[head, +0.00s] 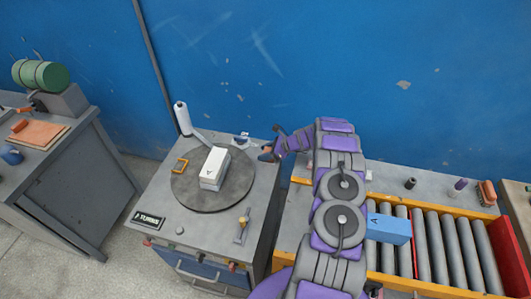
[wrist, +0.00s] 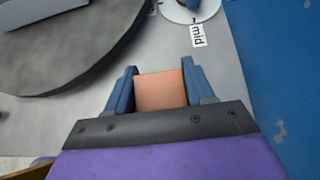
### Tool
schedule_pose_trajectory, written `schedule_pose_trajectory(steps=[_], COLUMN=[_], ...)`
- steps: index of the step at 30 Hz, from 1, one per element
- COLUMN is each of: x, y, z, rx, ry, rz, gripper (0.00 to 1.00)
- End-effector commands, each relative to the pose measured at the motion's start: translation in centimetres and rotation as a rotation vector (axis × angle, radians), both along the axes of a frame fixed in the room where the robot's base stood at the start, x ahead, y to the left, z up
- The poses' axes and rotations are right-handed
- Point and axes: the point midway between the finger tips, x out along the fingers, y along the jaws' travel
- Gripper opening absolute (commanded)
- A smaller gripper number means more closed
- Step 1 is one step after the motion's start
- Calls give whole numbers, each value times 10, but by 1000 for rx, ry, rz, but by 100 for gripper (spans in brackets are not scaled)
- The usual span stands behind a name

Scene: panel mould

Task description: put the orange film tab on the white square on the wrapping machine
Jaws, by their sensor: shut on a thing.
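My gripper (head: 266,154) is over the back right corner of the wrapping machine (head: 188,239), right of the round turntable (head: 185,200). In the wrist view my gripper (wrist: 160,82) is shut on a flat orange piece, the film tab (wrist: 160,91), held between its two blue fingers. The tab cannot be made out in the head view. A white round plate (wrist: 187,10) with a small white label reading "mid" (wrist: 198,36) lies ahead of the fingers. I cannot make out a plain white square for certain.
A roller conveyor with a blue box (head: 388,229) is at right.

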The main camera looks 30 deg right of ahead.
Motion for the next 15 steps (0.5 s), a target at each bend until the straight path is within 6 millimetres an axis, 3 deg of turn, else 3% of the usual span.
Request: schedule_pose_trajectory(steps=[1,2,9,15], x=[0,0,0,0], y=[1,1,1,1], z=[-1,-1,-1,-1], rx=[0,0,0,0], ry=[0,0,1,1], rz=[1,1,1,1], gripper=[17,56,78,78])
